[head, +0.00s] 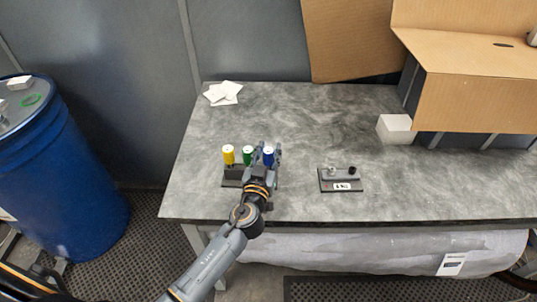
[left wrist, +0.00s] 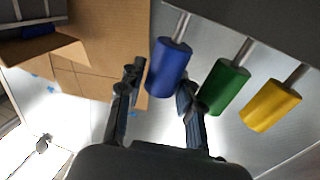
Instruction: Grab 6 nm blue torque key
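The blue torque key (head: 268,152) stands upright at the right end of a dark holder (head: 231,182) on the table, beside the green key (head: 248,153) and the yellow key (head: 229,154). My left gripper (head: 267,160) is at the blue key, with one finger on each side of it. In the left wrist view, the blue handle (left wrist: 168,66) lies between the spread fingers (left wrist: 160,85). One finger is between the blue handle and the green handle (left wrist: 224,88). The yellow handle (left wrist: 270,105) is farther right. I see no firm grip. My right gripper is out of view.
A small dark fixture (head: 341,180) with a label sits to the right on the grey table (head: 300,125). White pieces (head: 223,93) lie at the back left. A white box (head: 396,129) and cardboard boxes (head: 475,95) stand at the right. A blue barrel (head: 60,165) stands left of the table.

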